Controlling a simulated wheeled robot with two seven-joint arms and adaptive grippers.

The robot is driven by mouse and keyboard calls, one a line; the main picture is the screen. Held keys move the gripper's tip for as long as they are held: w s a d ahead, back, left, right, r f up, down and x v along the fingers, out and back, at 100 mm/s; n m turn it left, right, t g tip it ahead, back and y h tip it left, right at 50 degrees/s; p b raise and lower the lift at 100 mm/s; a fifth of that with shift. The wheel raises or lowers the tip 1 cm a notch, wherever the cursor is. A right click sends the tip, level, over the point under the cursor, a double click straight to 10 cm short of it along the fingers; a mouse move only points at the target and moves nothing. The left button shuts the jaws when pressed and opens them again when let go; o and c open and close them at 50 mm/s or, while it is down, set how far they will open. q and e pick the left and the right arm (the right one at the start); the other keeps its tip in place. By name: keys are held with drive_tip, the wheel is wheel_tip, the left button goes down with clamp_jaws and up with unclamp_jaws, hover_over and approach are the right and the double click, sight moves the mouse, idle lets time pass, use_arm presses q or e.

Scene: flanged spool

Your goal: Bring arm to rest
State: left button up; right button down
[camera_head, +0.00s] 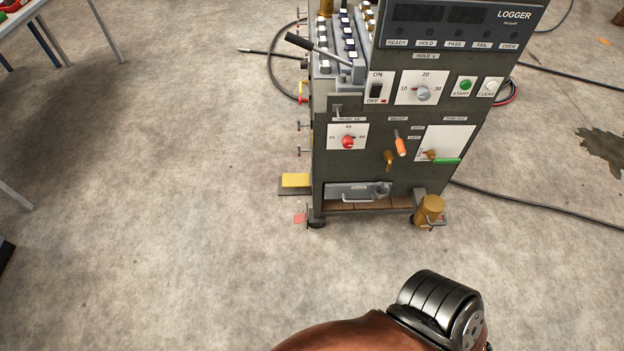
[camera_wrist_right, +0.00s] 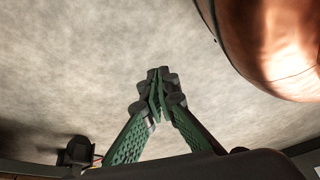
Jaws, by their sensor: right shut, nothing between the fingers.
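My right gripper (camera_wrist_right: 160,82) shows in the right wrist view with its green fingers drawn together at the tips. It is shut and empty, with bare floor behind it. In the head view a copper-coloured and dark grey part of my arm (camera_head: 437,306) shows at the bottom, right of the middle. The right gripper does not show in the head view. My left gripper is in neither view. No flanged spool can be made out.
A grey equipment cabinet (camera_head: 365,180) labelled LOGGER stands ahead on the concrete floor (camera_head: 180,200). A yellow pedal (camera_head: 296,180) sits at its left foot. Black cables (camera_head: 540,205) lie on the floor at the right. A table (camera_head: 60,12) stands at the upper left.

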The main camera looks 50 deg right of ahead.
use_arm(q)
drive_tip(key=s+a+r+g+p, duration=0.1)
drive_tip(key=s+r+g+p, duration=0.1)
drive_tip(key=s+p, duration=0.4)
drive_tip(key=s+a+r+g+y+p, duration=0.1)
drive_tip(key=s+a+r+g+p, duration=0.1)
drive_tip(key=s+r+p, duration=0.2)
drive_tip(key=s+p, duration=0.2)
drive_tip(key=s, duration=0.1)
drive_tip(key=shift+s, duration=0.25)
use_arm(e)
drive_tip(key=s+d+r+g, duration=0.1)
drive_tip(key=s+r+g, duration=0.1)
drive_tip(key=s, duration=0.4)
drive_tip(key=s+d+r+g+h, duration=0.1)
drive_tip(key=s+d+r+g, duration=0.1)
drive_tip(key=s+r, duration=0.2)
drive_tip(key=s, duration=0.3)
drive_tip(key=shift+s, duration=0.25)
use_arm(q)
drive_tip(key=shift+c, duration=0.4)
